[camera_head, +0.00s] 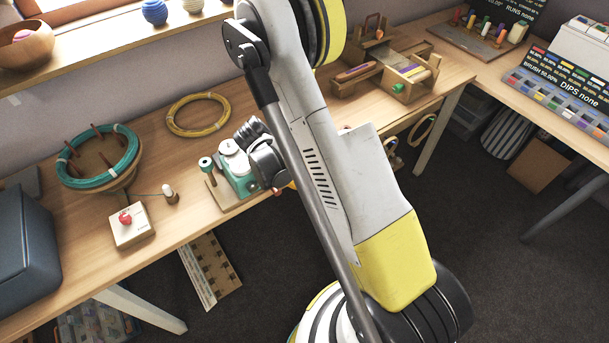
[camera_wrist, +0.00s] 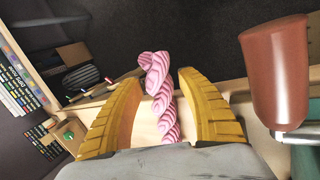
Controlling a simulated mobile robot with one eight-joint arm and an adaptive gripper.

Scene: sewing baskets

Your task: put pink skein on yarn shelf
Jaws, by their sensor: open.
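The pink skein (camera_wrist: 163,103), a twisted rope-like hank, shows in the wrist view. It lies on the pale wooden table (camera_wrist: 239,107), between the yellow fingers of my gripper (camera_wrist: 160,77). The fingers stand apart with a gap visible on each side of the skein. In the head view my arm crosses the middle and hides the skein and most of the gripper. A wooden ledge (camera_head: 104,33) with yarn balls runs along the wall at the upper left; I cannot tell if it is the yarn shelf.
A reddish-brown cylinder (camera_wrist: 275,75) stands close to the right finger. In the head view a green-and-white winding device (camera_head: 236,168), a teal hoop (camera_head: 126,139), a yellow hoop (camera_head: 199,96) and a red-button box (camera_head: 131,226) are on the table. A wooden caddy (camera_head: 408,79) sits right.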

